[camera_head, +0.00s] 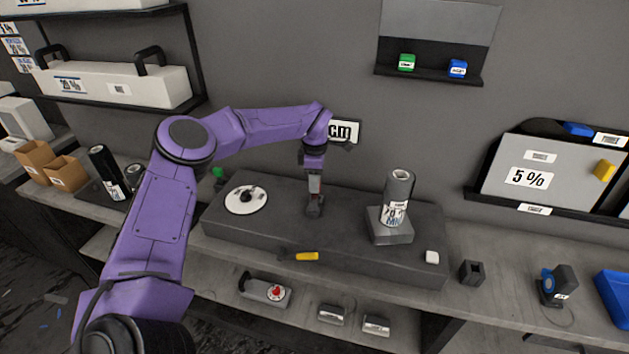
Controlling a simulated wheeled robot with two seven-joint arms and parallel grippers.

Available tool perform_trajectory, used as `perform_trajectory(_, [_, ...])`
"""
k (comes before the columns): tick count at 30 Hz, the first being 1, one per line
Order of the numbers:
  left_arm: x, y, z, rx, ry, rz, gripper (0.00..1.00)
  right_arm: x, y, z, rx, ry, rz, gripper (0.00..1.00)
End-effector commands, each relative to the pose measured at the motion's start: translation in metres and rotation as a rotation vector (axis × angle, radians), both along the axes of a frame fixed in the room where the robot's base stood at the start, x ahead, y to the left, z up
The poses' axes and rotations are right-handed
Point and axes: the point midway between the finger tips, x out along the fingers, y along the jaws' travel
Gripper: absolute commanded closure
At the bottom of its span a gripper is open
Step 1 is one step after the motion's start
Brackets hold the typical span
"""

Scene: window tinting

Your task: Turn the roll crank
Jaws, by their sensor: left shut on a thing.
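My left arm reaches in from the left, and its gripper (315,188) points straight down over the middle of the dark bench block. The gripper is shut on a small dark grey piece (315,208) at the block's top; its shape is mostly hidden, and I cannot tell for sure that it is the roll crank. A dark labelled roll (398,185) stands upright on a grey base to the right. My right gripper is not in view.
The dark block (350,250) sits on a grey bench (480,310). A panel with a red knob (275,291) is in front. Shelves and a "5 %" case (530,178) stand behind.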

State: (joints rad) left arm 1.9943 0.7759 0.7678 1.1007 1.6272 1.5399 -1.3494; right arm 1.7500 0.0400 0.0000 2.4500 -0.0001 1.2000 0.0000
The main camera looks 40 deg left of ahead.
Motion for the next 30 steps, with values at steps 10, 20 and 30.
perform_trajectory(10, [0.0,0.0,0.001,0.0,-0.001,0.001,0.53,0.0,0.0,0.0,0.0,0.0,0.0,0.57])
perform_trajectory(20, [0.001,0.0,0.055,0.0,-0.008,0.002,0.53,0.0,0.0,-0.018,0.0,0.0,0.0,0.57])
perform_trajectory(30, [0.001,-0.001,0.105,0.001,-0.002,0.0,0.53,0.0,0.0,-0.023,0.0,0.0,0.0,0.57])
